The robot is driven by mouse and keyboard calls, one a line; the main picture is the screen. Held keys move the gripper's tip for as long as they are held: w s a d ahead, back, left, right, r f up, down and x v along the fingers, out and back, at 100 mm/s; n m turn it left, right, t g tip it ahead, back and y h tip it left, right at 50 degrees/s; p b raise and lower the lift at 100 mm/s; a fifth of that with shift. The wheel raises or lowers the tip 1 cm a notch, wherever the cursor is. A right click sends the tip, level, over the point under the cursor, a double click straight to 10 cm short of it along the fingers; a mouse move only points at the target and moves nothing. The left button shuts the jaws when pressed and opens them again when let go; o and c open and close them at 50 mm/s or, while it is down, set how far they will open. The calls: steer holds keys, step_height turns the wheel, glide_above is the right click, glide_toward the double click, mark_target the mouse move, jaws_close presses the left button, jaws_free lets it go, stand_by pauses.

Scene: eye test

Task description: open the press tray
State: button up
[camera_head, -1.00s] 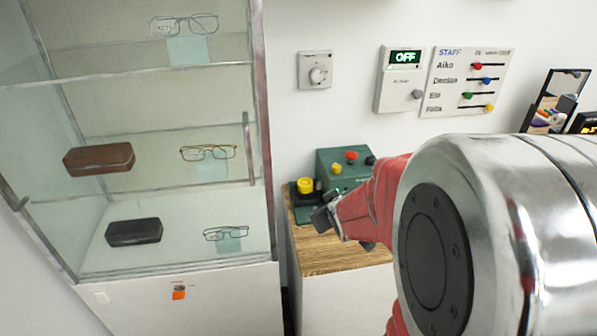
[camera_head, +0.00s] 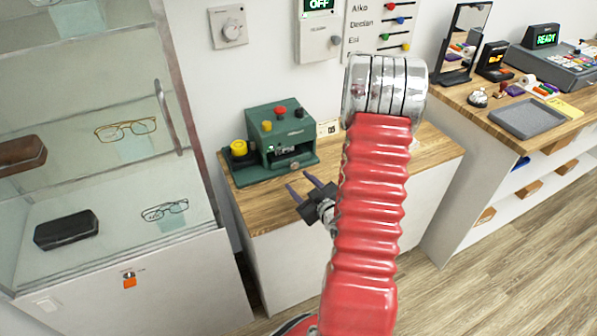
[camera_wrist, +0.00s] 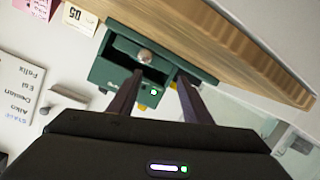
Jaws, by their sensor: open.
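The green press (camera_head: 281,135) stands on the wooden counter, with red and dark knobs on top and a yellow knob at its left. Low on its front is a round metal knob (camera_head: 295,165), which seems to belong to the tray; the tray itself is hard to make out. My gripper (camera_head: 298,181) is open and empty, in front of the press, its two fingers pointing at it. In the upside-down wrist view the press (camera_wrist: 112,72) lies ahead; the metal knob (camera_wrist: 146,57) shows just beyond the fingertips, nearer the left one. I see no contact.
The wooden counter (camera_head: 262,215) is mostly bare around the press. A glass display case (camera_head: 60,130) with glasses stands close on the left. Wall panels (camera_head: 320,30) hang above. A second counter (camera_head: 480,100) with a mirror, a grey tray and a register stands at right.

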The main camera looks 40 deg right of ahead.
mark_target(295, 166)
steer(key=s+f, duration=0.1)
steer(key=s+m+t, duration=0.1)
steer(key=s, duration=0.1)
steer(key=s+d+f+t+h, duration=0.1)
steer(key=s, duration=0.1)
steer(key=shift+d+f+m, duration=0.1)
steer(key=shift+f+m, duration=0.2)
steer(key=shift+f, duration=0.05)
steer(key=shift+s+d+m+t+h, duration=0.1)
steer(key=shift+s+m+t+h, duration=0.2)
steer(key=shift+s, duration=0.45)
steer(key=x, duration=1.4)
steer(key=shift+s, duration=0.1)
steer(key=shift+c, duration=0.2)
jaws_close()
